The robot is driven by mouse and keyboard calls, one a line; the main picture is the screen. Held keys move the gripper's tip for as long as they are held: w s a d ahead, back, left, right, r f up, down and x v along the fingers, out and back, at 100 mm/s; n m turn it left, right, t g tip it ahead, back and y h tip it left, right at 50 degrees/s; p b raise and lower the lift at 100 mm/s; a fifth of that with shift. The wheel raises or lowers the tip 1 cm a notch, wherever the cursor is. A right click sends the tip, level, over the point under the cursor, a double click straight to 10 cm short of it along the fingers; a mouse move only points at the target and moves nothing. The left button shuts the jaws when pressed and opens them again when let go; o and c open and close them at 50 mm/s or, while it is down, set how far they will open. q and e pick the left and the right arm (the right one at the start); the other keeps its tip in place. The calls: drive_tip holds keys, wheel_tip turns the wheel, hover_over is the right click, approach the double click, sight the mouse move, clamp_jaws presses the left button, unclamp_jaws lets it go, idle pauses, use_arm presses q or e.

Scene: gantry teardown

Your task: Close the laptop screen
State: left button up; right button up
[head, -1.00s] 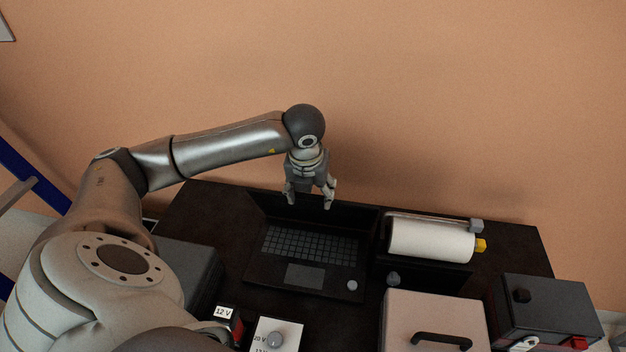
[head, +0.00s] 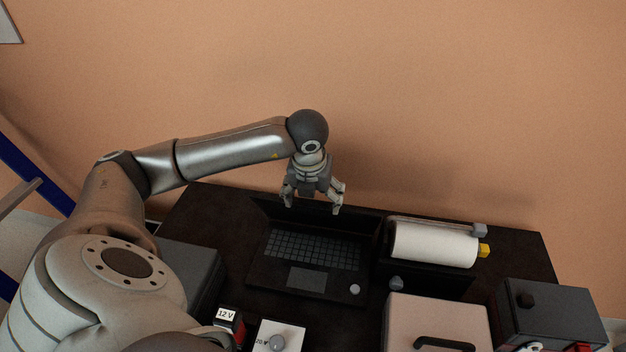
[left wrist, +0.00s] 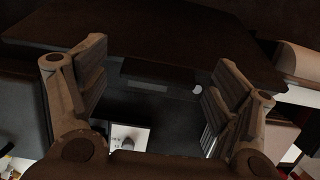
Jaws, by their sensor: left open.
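The black laptop (head: 306,279) lies on the dark table, with its keyboard and touchpad facing up. Its screen (head: 355,219) stands raised at the far side, dark and partly hidden behind my gripper. My left gripper (head: 312,208) is open and empty, pointing down at the top edge of the screen; I cannot tell whether it touches. In the left wrist view my left gripper (left wrist: 152,95) has its fingers spread wide, with the dark screen (left wrist: 190,38) and part of the keyboard area between and beyond them. My right gripper is not in view.
A white paper roll (head: 434,244) on a dark holder stands right of the laptop. A pale case with a black handle (head: 437,322) and a dark box (head: 547,312) are at the front right. A 12 V block (head: 228,322) and a white dial box (head: 279,337) sit in front.

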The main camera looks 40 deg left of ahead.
use_arm(q)
drive_tip(key=v, duration=1.2)
drive_tip(key=shift+c, duration=0.4)
